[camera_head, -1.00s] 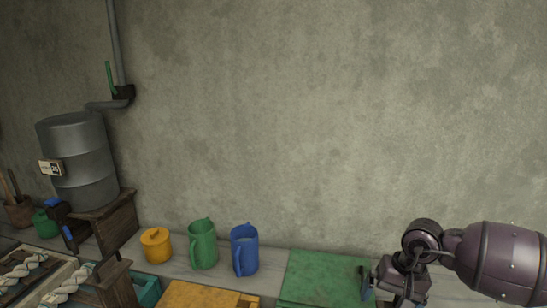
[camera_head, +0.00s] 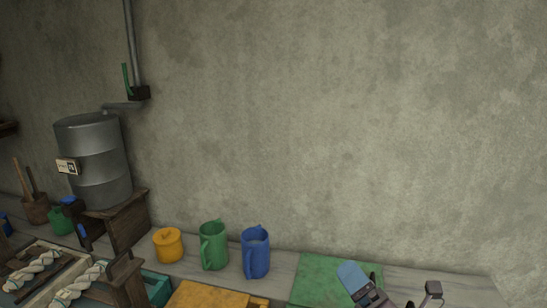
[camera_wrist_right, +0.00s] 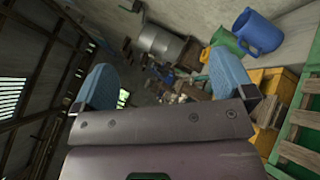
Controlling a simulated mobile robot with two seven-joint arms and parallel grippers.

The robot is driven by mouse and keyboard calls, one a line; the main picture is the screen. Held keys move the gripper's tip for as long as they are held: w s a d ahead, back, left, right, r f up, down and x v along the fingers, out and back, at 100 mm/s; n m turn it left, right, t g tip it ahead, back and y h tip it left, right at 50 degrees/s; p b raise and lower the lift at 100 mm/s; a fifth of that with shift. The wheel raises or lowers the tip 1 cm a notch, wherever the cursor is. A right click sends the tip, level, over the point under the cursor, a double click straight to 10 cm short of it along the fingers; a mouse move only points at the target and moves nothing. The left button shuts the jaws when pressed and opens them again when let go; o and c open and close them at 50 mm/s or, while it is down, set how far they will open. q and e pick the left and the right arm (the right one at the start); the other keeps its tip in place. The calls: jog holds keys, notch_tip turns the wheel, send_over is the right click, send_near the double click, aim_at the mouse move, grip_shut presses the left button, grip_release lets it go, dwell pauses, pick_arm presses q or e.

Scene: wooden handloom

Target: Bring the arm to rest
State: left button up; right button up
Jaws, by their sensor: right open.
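My right gripper (camera_head: 361,287) shows at the bottom of the head view, in front of the green board (camera_head: 312,279). Its blue-tipped fingers also show in the right wrist view (camera_wrist_right: 162,88), spread wide apart with nothing between them. Most of the right arm is below the head view's edge. My left gripper is not in view.
A yellow pot (camera_head: 168,245), a green jug (camera_head: 213,247) and a blue jug (camera_head: 256,254) stand on the bench along the wall. A metal barrel (camera_head: 93,160) sits on a wooden stand at left. Trays with twisted yarn (camera_head: 35,272) lie at lower left. The bench right of the green board looks clear.

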jog(key=s+d+f+m+g+h, duration=0.6)
jog(key=d+f+m+h, duration=0.45)
jog(key=m, duration=0.95)
jog(key=s+d+f+m+g, duration=0.1)
jog(key=s+f+m+g, duration=0.35)
jog(key=s, duration=0.45)
jog(key=s+d+f+m+g, duration=0.1)
jog(key=s+f+m+g, duration=0.35)
jog(key=s, duration=0.35)
jog(key=w+f+t+y, duration=0.1)
jog(key=w+f+t, duration=0.6)
jog(key=f, duration=0.3)
jog(key=shift+d+f+t, duration=0.15)
jog(key=shift+f+t, duration=0.1)
jog(key=shift+t, duration=0.25)
